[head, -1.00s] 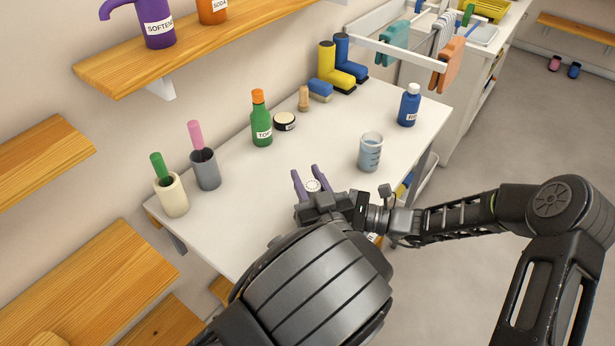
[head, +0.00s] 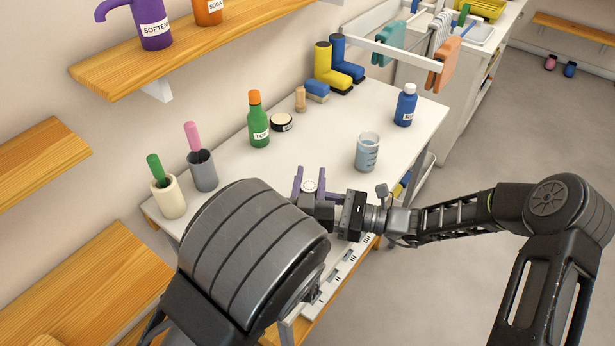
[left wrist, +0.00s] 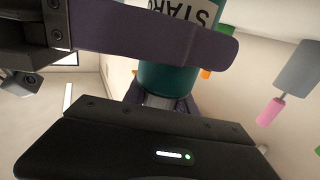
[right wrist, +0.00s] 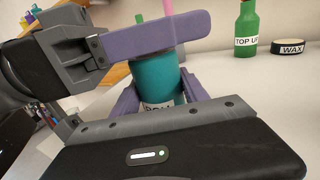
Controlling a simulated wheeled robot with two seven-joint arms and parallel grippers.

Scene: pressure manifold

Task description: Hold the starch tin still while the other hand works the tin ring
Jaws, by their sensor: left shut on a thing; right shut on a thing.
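The teal starch tin (right wrist: 157,78) stands upright near the table's front edge; its label shows in the left wrist view (left wrist: 175,12). Its pale tin ring (head: 310,186) is on top, a light disc from above and partly hidden in the left wrist view (left wrist: 158,100). My left gripper (head: 311,170) has its purple fingers on both sides of the ring and is shut on it. My right gripper (right wrist: 160,96) comes in from the right, lower down, shut on the tin's body.
Behind stand a green bottle (head: 258,122), a wax tin (head: 281,122) and a blue bottle (head: 405,106). A beaker (head: 367,152) is to the right; brush holders (head: 170,200) (head: 203,172) are to the left. The table's middle (head: 290,150) is clear.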

